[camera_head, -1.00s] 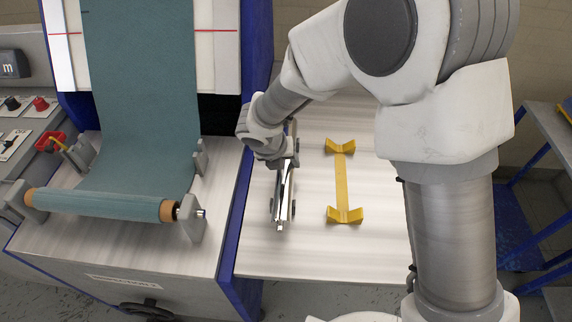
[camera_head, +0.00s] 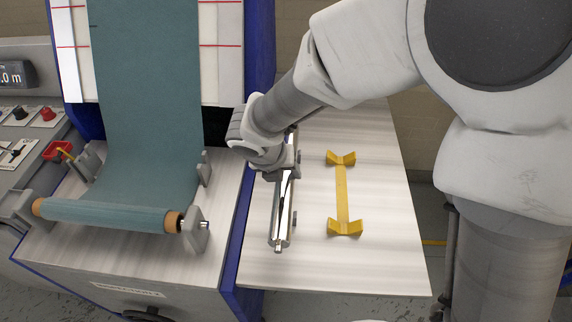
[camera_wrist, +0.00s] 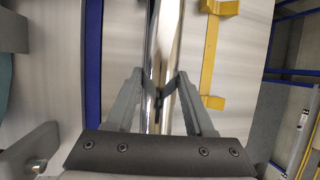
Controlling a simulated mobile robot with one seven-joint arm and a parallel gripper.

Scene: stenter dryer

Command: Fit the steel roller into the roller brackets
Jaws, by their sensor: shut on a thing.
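The shiny steel roller (camera_head: 281,225) is in my gripper (camera_head: 285,172), above the side table left of the yellow cradle. Its near end points toward the camera. In the wrist view, the roller (camera_wrist: 165,50) runs between the two grey fingers of my gripper (camera_wrist: 160,88), which are shut on it. Grey brackets stand on the machine deck: one at right rear (camera_head: 204,168), one at left rear (camera_head: 90,160), and a front pair (camera_head: 196,236) beside the cloth roll's ends. The roller is apart from all of them.
The yellow cradle (camera_head: 341,195) is empty on the pale side table (camera_head: 375,265). A teal cloth (camera_head: 150,120) hangs down to a cloth roll (camera_head: 110,215) at the front. A blue machine edge (camera_head: 242,215) separates deck and table. A control panel (camera_head: 30,125) is at left.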

